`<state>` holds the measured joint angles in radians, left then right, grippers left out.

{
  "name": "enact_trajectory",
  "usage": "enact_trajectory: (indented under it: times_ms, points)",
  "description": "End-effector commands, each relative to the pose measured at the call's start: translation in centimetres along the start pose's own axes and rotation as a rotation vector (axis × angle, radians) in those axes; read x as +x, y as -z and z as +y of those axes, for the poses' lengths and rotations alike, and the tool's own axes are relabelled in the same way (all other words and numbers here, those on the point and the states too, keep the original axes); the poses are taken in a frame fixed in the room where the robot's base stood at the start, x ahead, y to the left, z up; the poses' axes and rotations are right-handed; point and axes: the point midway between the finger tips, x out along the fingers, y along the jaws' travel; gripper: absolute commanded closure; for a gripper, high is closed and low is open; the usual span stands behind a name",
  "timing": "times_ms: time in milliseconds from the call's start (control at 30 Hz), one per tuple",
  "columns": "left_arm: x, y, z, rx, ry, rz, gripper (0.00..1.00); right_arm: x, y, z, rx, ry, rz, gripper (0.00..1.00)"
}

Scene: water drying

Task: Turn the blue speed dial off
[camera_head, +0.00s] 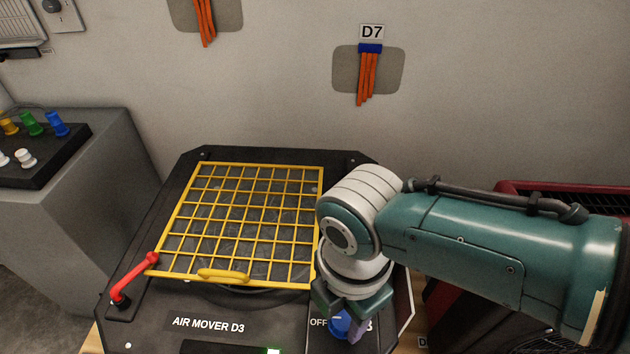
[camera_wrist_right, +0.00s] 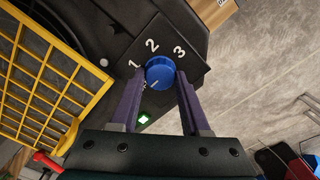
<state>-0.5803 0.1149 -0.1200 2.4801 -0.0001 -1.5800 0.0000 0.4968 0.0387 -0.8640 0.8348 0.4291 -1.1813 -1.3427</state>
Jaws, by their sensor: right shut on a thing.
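The blue speed dial (camera_head: 341,325) sits on the front right of the black air mover, between a white "OFF" label and a partly hidden number. In the right wrist view the dial (camera_wrist_right: 160,73) lies between the two purple fingers of my right gripper (camera_wrist_right: 162,82), near their tips. A short white mark shows on its lower-left part; the numbers 1, 2 and 3 curve around it. The "OFF" label does not show there. In the head view my right gripper (camera_head: 340,318) comes down over the dial and partly hides it. My left gripper is not in view.
A grey cabinet (camera_head: 90,190) with coloured knobs stands left. A red-edged unit (camera_head: 560,188) is behind my right arm.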

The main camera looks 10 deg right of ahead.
Motion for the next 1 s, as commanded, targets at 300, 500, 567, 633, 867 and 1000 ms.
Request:
enact_trajectory:
  times_ms: [300, 500, 567, 633, 867, 1000]
  points:
    - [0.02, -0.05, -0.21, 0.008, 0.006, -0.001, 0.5, -0.01, -0.02, 0.02, -0.02, -0.001, -0.001, 1.0]
    - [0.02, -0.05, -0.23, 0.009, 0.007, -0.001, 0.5, 0.0, -0.02, 0.01, -0.02, -0.001, -0.001, 1.0]
    - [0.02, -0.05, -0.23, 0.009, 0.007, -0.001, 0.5, 0.0, -0.02, 0.01, -0.02, 0.0, -0.001, 0.47]
    - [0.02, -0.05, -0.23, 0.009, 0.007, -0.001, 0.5, 0.0, -0.02, 0.01, -0.019, 0.0, -0.001, 0.39]
    - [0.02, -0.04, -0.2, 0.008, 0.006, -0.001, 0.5, 0.0, -0.02, 0.0, -0.018, 0.0, -0.001, 0.24]
    - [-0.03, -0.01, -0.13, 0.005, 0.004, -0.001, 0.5, -0.06, -0.02, 0.0, -0.017, 0.0, 0.0, 0.24]
